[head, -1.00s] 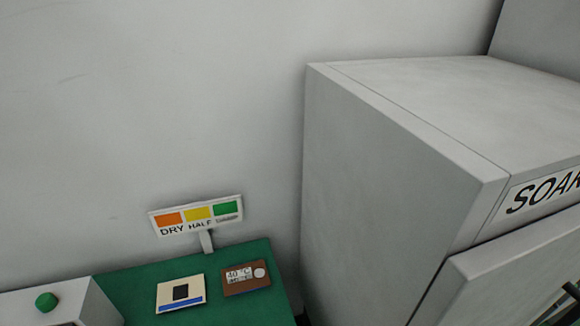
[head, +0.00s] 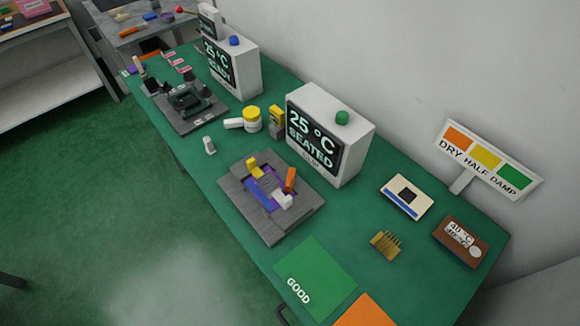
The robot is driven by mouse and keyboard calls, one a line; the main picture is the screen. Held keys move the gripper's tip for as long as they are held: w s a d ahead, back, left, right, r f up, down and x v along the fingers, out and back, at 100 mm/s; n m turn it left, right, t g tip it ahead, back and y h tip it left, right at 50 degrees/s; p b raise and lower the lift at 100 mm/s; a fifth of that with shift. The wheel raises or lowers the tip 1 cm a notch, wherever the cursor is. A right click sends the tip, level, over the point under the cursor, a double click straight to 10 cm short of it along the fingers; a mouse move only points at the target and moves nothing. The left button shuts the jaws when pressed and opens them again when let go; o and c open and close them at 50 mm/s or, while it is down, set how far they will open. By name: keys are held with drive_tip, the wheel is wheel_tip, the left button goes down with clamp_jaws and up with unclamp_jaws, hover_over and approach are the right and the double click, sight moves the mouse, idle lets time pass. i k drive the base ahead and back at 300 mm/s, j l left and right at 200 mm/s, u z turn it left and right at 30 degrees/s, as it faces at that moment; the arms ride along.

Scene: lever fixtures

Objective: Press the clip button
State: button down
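A white box (head: 352,140) stands on the green bench with a green button (head: 342,117) on its top. Its dark screen (head: 312,138) reads "25 °C SEATED", and the small label under the screen is too small to read surely. A second white box (head: 243,72) farther back has a blue button (head: 234,40) on top and a similar screen. I cannot tell for sure which button is the clip button. Both buttons look uncovered. My gripper is not in view.
A grey fixture (head: 300,228) with coloured blocks sits before the nearer box. A second fixture (head: 180,122) is farther back. A green "GOOD" mat (head: 325,284), brown connector (head: 386,244) and DRY HALF DAMP sign (head: 485,160) are on the bench. Open floor (head: 120,220) lies left.

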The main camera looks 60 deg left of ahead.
sight(342, 117)
drive_tip(key=u, duration=1.5)
drive_tip(key=i+l, duration=0.15)
drive_tip(key=l, duration=0.15)
drive_tip(key=k+j+z, duration=0.1)
drive_tip(key=j, duration=0.2)
drive_tip(key=k, duration=0.05)
